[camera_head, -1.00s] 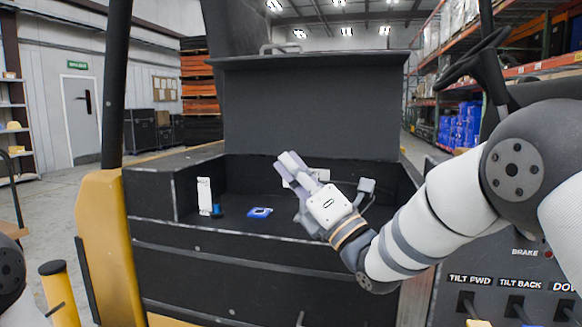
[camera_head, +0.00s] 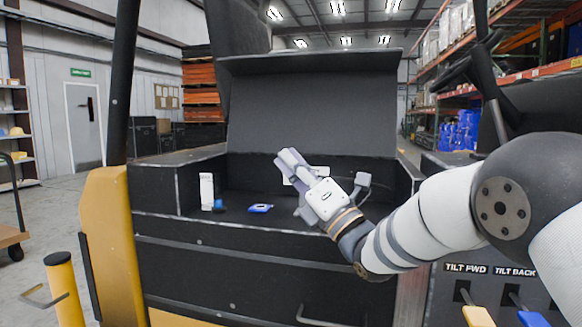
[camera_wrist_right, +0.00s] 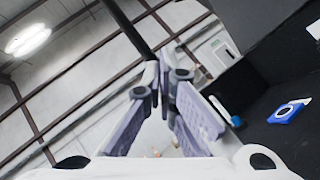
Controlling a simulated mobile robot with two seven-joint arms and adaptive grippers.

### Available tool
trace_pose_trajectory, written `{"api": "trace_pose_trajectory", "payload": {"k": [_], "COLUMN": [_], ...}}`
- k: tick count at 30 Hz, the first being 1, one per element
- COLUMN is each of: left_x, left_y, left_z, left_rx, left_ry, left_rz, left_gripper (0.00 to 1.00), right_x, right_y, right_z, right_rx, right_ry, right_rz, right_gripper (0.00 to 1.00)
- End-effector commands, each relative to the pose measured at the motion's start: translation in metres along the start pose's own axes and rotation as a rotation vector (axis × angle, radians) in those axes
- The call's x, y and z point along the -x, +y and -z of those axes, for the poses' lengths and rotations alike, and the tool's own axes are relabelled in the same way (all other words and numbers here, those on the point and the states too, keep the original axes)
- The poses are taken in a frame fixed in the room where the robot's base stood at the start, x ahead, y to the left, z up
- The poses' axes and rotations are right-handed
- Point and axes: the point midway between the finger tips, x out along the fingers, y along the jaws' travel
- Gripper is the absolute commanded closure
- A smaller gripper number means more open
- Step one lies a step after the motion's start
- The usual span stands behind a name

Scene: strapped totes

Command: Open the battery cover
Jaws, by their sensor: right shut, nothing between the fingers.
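The battery cover (camera_head: 312,110) is a broad dark panel in the head view. It stands raised behind the open black compartment (camera_head: 240,185), with a folded lip along its top edge. My right gripper (camera_head: 288,160) is shut and empty, in front of the cover's lower part and over the compartment. Its tips point up and to the left, and I cannot tell whether they touch the cover. In the right wrist view the two fingers (camera_wrist_right: 165,80) meet at their tips with nothing between them. My left gripper is not in view.
The compartment holds a blue object (camera_head: 260,208), a white upright piece (camera_head: 206,190) and a grey connector (camera_head: 362,179). A yellow post (camera_head: 64,290) stands at front left. Yellow (camera_head: 478,316) and blue (camera_head: 532,319) levers sit at lower right. A steering wheel is at upper right.

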Motion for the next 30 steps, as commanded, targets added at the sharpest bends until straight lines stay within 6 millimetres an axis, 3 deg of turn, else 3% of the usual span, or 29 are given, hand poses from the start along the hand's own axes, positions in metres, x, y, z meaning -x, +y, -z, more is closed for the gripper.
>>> {"api": "trace_pose_trajectory", "payload": {"k": [8,11,18,25,28,30], "left_x": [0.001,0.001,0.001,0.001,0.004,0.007], "left_y": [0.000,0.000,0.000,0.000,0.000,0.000], "left_z": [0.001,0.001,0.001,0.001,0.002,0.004], "left_rx": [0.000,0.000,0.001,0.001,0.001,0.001], "left_ry": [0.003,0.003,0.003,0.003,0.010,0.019], "left_rz": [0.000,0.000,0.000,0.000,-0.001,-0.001], "left_gripper": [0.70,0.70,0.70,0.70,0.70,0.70], "right_x": [0.004,0.022,0.087,0.120,0.145,0.183], "right_y": [0.001,0.000,0.000,-0.002,-0.033,-0.071], "right_z": [-0.001,-0.001,0.000,0.000,0.014,0.036], "right_rx": [0.001,0.001,-0.001,-0.012,-0.150,-0.345], "right_ry": [0.000,0.001,0.001,0.000,-0.001,-0.019], "right_rz": [0.000,0.003,0.004,0.013,0.149,0.340], "right_gripper": [1.00,1.00,1.00,1.00,1.00,1.00]}}
